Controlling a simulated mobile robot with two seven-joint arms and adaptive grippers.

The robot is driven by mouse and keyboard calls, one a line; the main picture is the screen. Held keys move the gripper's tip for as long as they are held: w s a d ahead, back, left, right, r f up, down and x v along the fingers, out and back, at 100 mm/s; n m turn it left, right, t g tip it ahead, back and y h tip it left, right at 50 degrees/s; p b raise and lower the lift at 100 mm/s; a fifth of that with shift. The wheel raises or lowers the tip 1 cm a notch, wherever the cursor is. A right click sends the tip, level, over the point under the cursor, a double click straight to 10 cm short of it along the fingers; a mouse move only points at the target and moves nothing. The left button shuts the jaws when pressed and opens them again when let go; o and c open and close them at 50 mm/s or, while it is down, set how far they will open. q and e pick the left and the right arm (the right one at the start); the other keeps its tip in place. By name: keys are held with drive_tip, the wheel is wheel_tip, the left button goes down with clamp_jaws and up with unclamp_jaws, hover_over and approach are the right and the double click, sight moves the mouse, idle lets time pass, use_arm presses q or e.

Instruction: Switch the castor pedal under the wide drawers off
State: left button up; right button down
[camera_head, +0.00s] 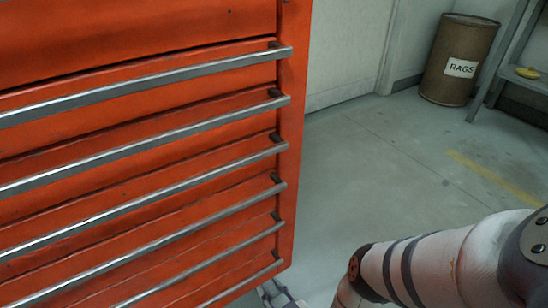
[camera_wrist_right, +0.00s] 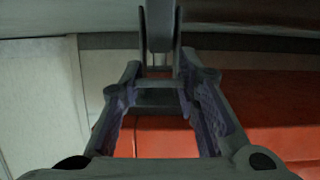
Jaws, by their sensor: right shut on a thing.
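The orange-red cabinet with wide drawers (camera_head: 140,130) fills the left of the head view. In the right wrist view, the castor (camera_wrist_right: 160,25) shows as a grey wheel and fork at top centre. A dark grey bar, apparently the castor pedal (camera_wrist_right: 158,100), lies between the fingers of my right gripper (camera_wrist_right: 158,75). The fingers stand apart, shut on it. Whether it is up or down is unclear. In the head view my right arm comes in from the lower right; a small grey piece at the cabinet's bottom corner is cut off. My left gripper is not in view.
Several long metal drawer handles (camera_head: 150,150) stick out from the cabinet front. The concrete floor (camera_head: 370,170) right of the cabinet is open. A brown rags drum (camera_head: 458,60) stands at the back right beside a grey metal shelf (camera_head: 520,82).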

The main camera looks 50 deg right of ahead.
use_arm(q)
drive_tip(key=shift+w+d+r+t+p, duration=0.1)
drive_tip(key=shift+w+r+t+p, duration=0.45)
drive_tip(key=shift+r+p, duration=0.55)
use_arm(e)
drive_tip(key=shift+w+d+r+g, duration=0.1)
drive_tip(key=shift+r+g, duration=0.55)
drive_tip(key=shift+g, duration=0.35)
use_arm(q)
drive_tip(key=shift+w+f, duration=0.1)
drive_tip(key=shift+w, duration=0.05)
use_arm(e)
drive_tip(key=c, duration=1.2)
unclamp_jaws()
drive_tip(key=shift+f, duration=0.1)
drive_tip(key=v, duration=1.2)
drive_tip(key=shift+d, duration=0.1)
